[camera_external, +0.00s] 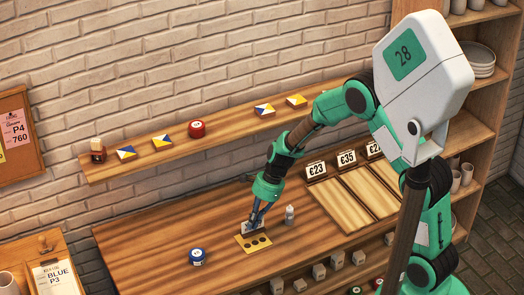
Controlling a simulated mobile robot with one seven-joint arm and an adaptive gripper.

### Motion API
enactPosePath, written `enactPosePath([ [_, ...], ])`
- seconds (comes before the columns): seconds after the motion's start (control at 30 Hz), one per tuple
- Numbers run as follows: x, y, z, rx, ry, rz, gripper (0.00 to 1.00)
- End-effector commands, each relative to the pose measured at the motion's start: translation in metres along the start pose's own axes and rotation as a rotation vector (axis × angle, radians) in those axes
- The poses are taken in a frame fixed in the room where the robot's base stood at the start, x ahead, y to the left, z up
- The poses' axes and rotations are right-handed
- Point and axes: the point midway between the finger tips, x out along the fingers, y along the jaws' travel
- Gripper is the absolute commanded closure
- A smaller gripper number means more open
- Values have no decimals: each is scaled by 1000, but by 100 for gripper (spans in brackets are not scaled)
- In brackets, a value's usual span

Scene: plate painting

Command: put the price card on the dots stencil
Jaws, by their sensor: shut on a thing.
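The dots stencil (240,241) is a flat yellow card with a row of dark dots, lying on the wooden worktable. My gripper (254,222) points down just over the stencil's back edge. It is shut on a small whitish card, the price card (249,228), which is partly hidden by the fingers. The card is at the back edge of the stencil; I cannot tell whether it touches it. Its print is too small to read.
A small grey-white bottle (289,214) stands close right of my gripper. A blue round tin (197,257) stands to the left. More price cards (316,170) stand behind wooden panels (345,207) at the right. The worktable's left part (150,235) is clear.

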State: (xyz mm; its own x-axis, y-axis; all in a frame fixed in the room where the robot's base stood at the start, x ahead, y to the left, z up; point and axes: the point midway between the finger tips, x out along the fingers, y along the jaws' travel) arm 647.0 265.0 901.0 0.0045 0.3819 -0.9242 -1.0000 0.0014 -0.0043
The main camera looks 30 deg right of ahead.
Motion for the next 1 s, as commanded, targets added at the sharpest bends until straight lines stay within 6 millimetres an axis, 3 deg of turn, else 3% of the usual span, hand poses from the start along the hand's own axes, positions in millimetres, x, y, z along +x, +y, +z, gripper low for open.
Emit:
enactPosePath([
  [0.4, 32, 0, -14, 1, 0, 1, 100],
  [0.87, 35, 0, -15, 0, 0, 0, 100],
  [0.9, 35, 0, -15, 0, 0, 0, 89],
  [0.93, 35, 0, -15, 0, 0, 0, 85],
  [1.0, 35, 0, -15, 0, 0, 0, 85],
])
